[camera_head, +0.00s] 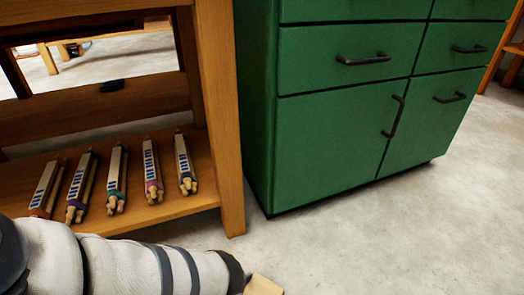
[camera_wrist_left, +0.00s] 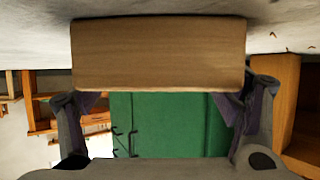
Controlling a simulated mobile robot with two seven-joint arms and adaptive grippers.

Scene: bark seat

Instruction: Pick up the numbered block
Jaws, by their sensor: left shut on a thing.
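A plain light wooden block (camera_wrist_left: 158,55) fills the upper middle of the left wrist view. My left gripper (camera_wrist_left: 162,97) is shut on it, with one dark finger at each end. No number shows on the face in view. In the head view my left arm comes in along the bottom left, and a small corner of the block (camera_head: 263,286) shows past its end at the bottom edge. The rest of the block and the fingers are hidden or out of frame there. My right gripper is in neither view.
A wooden shelf unit (camera_head: 232,130) at the left holds several bundled wooden sticks (camera_head: 117,178) on its low shelf. A green cabinet (camera_head: 340,130) with dark handles stands beside it. The grey floor (camera_head: 400,240) in front of the cabinet is clear.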

